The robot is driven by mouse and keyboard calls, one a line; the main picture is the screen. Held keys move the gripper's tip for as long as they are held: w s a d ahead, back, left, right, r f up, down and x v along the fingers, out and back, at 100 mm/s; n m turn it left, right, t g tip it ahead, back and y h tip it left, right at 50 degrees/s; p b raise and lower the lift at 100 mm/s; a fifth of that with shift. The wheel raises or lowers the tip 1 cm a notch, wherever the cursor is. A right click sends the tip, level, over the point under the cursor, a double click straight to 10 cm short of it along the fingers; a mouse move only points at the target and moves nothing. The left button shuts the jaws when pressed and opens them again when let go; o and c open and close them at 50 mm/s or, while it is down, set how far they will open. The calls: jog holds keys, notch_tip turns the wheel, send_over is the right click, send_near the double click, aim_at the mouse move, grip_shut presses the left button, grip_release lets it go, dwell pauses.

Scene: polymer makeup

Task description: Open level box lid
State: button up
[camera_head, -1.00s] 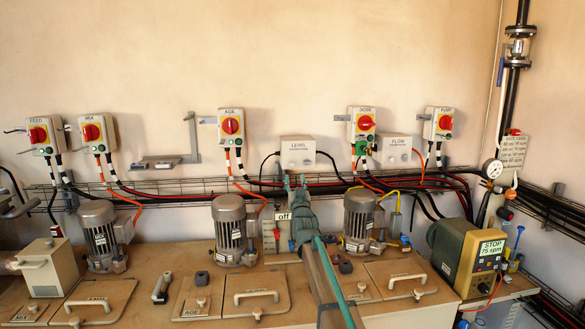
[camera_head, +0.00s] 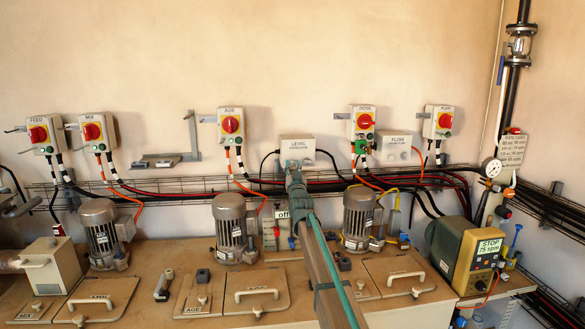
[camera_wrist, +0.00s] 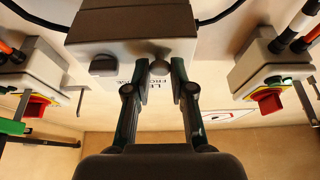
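The level box (camera_head: 297,146) is a pale grey wall box marked LEVEL, above the cable tray. Its lid looks shut. My gripper (camera_head: 292,166) is raised in front of its lower edge and hides part of it. In the wrist view the box (camera_wrist: 125,50) fills the upper middle, with a small round knob (camera_wrist: 160,68) at its edge. My gripper's two fingertips (camera_wrist: 163,66) stand apart, one on each side of the knob. I cannot tell whether either finger touches it. A dark block-shaped fitting (camera_wrist: 103,65) sits beside the knob.
Red-knobbed switch boxes AGE (camera_head: 231,124) and DOSE (camera_head: 363,124) flank the level box. The FLOW box (camera_head: 397,146) is further right. Motors (camera_head: 230,228) and (camera_head: 358,218) stand below on the bench, either side of my arm. Cables run along the wire tray.

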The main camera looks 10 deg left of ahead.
grip_shut()
jog(key=shift+s+r+b, duration=0.25)
jog(key=shift+r+b, duration=0.05)
jog(key=shift+b, duration=0.1)
